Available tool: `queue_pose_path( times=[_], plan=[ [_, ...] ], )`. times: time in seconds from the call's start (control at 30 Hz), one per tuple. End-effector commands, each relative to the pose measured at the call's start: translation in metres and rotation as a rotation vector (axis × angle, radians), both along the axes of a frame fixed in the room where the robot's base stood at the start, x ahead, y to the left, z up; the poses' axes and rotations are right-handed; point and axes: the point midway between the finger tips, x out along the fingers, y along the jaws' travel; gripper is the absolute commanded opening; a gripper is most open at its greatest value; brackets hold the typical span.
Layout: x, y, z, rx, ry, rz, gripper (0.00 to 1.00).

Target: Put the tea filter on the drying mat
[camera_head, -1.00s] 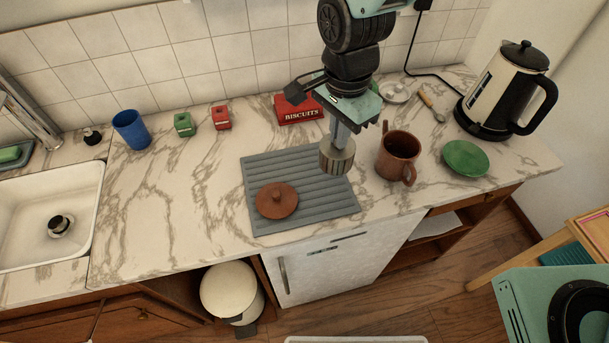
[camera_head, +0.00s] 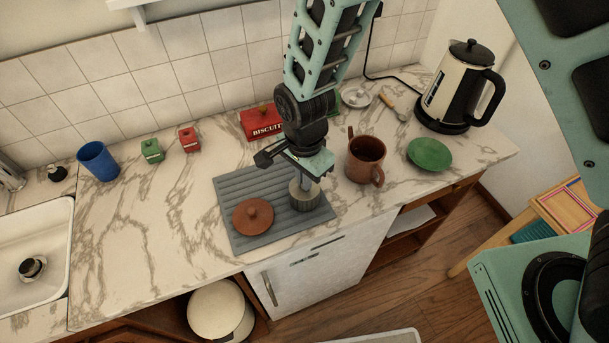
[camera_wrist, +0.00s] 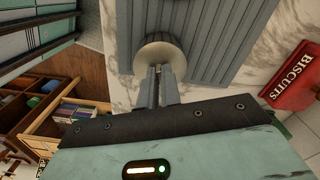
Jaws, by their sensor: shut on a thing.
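The tea filter (camera_head: 304,196) is a small ribbed, greyish cylinder. My gripper (camera_head: 304,182) is shut on its top from above. The filter is upright over the right part of the grey ribbed drying mat (camera_head: 245,190), low and at or very near its surface; I cannot tell if it touches. In the wrist view the filter (camera_wrist: 160,52) shows as a pale round shape at my fingertips (camera_wrist: 159,72), with the mat's ribs (camera_wrist: 220,30) behind it. A brown lid with a knob (camera_head: 253,216) lies on the mat's left part.
A brown mug (camera_head: 366,160) stands just right of the mat, with a green saucer (camera_head: 430,154) and a kettle (camera_head: 459,88) beyond. A red biscuit tin (camera_head: 262,122) is behind the mat. The counter left of the mat (camera_head: 150,220) is clear.

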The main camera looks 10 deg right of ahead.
Motion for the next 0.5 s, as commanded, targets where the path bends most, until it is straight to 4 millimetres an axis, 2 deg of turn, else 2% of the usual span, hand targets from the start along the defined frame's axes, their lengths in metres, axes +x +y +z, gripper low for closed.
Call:
queue_pose_path(
  times=[0.1,0.2,0.5],
  plan=[
    [-0.0002,-0.0001,-0.0037,-0.001,0.001,0.000,0.00],
    [-0.0001,-0.0001,-0.0028,0.000,0.000,0.001,0.27],
    [-0.0001,-0.0001,-0.0013,0.000,0.000,0.000,0.27]
  ],
)
